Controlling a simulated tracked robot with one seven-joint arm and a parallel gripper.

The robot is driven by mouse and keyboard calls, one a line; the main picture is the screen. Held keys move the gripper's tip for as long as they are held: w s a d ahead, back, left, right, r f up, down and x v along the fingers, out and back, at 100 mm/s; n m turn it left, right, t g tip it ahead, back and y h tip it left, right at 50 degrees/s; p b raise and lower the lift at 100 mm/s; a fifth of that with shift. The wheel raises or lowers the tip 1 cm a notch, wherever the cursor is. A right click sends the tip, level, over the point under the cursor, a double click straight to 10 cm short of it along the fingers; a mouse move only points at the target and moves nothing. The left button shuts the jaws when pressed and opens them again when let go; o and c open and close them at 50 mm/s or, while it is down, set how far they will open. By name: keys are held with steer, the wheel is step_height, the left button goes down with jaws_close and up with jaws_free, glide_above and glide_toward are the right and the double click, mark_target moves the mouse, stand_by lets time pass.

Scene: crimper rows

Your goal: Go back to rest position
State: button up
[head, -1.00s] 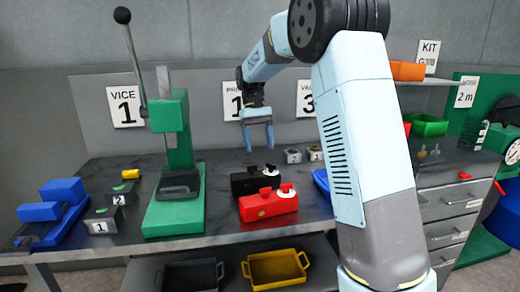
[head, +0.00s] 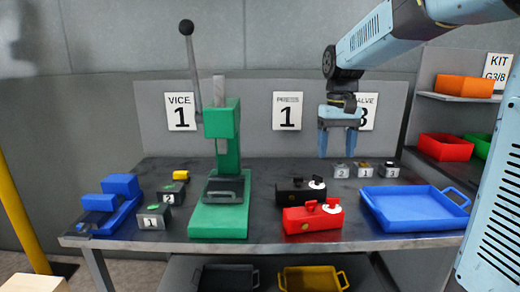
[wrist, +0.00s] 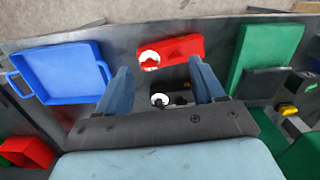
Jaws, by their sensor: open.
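My gripper (head: 338,142) hangs above the workbench (head: 265,236), fingers pointing down, open and empty. In the head view it is in front of the back panel, between the press and valve signs. In the wrist view my gripper (wrist: 160,88) has its two blue fingers spread apart. Between and beyond the fingers are a red block (wrist: 185,48) with a white knob and a black block (wrist: 178,88), partly hidden by my gripper. In the head view the red block (head: 312,220) sits in front of the black block (head: 296,192). My gripper touches neither.
A green lever press (head: 222,130) stands left of the blocks. A blue vice (head: 112,205) is at the bench's left end. A blue tray (head: 415,210) lies at right, with small numbered blocks (head: 364,171) behind it. Shelf bins (head: 464,86) are at far right. Space above the bench is free.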

steer(key=s+d+f+t, duration=0.1)
steer(key=s+d+t, duration=0.1)
steer(key=s, duration=0.8)
steer(key=s+d+f+m+t, duration=0.1)
steer(key=s+t, duration=0.3)
steer(key=s, duration=0.6)
steer(key=shift+s+d+f, duration=0.35)
steer(key=shift+d+f, duration=0.05)
steer(key=shift+c, duration=0.5)
